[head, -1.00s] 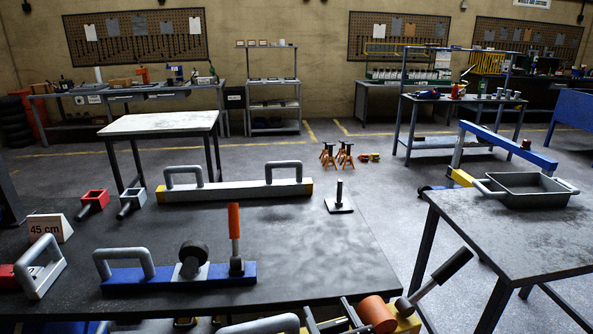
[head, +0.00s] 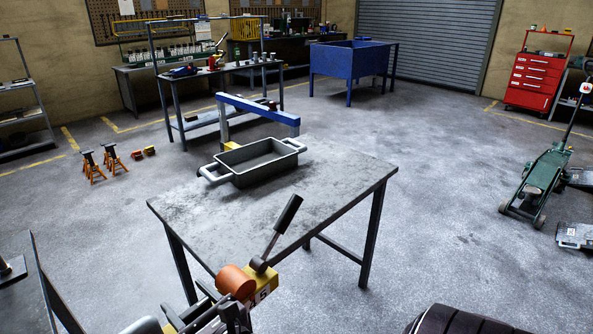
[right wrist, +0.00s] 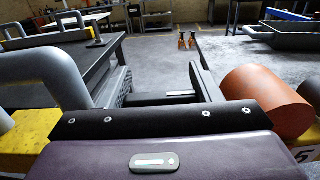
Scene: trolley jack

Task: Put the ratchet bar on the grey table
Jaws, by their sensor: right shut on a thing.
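The ratchet bar (head: 262,283) shows at the bottom of the head view: a yellow block with a number label, an orange cylinder and a black-handled lever. My right gripper (head: 222,311) is shut on it. In the right wrist view, yellow parts of the bar (right wrist: 28,140) show either side of the gripper (right wrist: 161,92), with a grey loop handle at left and the orange cylinder at right; the exact grip is hidden. The bar appears off the near edge of the grey table (head: 335,185); its height is unclear. My left gripper is out of view.
A grey tray (head: 237,178) and a blue-armed bar (head: 258,108) occupy the grey table's far side; its near and right parts are bare. A dark table (head: 46,285) lies at left.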

